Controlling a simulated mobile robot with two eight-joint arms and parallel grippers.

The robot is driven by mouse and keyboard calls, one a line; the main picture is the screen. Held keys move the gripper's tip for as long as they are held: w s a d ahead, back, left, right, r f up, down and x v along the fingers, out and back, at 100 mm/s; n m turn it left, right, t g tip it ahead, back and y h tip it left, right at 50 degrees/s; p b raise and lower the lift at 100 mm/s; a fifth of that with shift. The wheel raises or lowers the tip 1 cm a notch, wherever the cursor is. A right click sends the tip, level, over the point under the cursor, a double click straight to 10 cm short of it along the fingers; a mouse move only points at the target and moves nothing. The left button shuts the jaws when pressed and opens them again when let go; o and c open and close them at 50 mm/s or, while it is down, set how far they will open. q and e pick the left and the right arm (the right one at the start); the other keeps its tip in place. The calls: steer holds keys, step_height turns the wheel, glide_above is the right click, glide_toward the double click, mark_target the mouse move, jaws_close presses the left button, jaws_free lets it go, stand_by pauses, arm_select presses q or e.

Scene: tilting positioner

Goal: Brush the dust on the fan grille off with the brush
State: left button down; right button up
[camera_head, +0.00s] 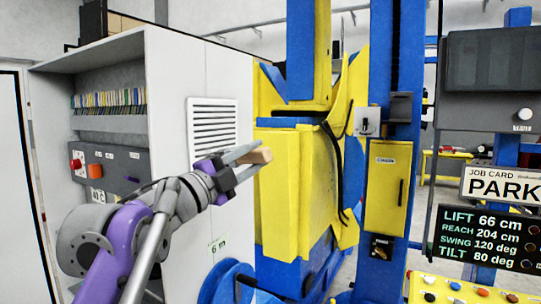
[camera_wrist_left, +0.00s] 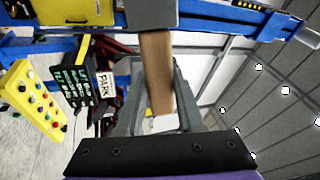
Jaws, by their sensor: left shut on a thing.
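The fan grille (camera_head: 213,128) is a white louvred panel on the side of the pale cabinet, left of centre in the head view. Dust on it cannot be made out at this size. My left gripper (camera_head: 249,161) is shut on the brush, whose wooden end (camera_head: 262,156) shows just right of and below the grille. In the left wrist view the brush (camera_wrist_left: 157,72) has a wooden handle between the fingers (camera_wrist_left: 157,88) and a dark grey block at the top. Its bristles are not clearly seen. No contact with the grille shows. My right gripper is not in view.
The pale cabinet (camera_head: 176,95) has a shelf of folders (camera_head: 110,100) and a grey switch panel (camera_head: 112,165). The yellow and blue positioner (camera_head: 290,190) stands close right of the gripper. A button console (camera_head: 460,290) and a PARK sign (camera_head: 500,186) are at right.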

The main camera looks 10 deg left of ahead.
mark_target(226, 152)
arm_select(q)
steer(key=a, duration=0.1)
steer(key=w+a, duration=0.1)
steer(key=a, duration=0.1)
steer(key=shift+w, duration=0.3)
steer(key=shift+w+a, duration=0.15)
steer(key=shift+a, duration=0.4)
steer(key=shift+w+a, duration=0.15)
steer(key=shift+a, duration=0.4)
steer(key=shift+w+a+p, duration=0.2)
steer(key=shift+a+p, duration=0.05)
steer(key=shift+a, duration=0.35)
steer(key=shift+w+a+p, duration=0.2)
steer(key=shift+a, duration=0.35)
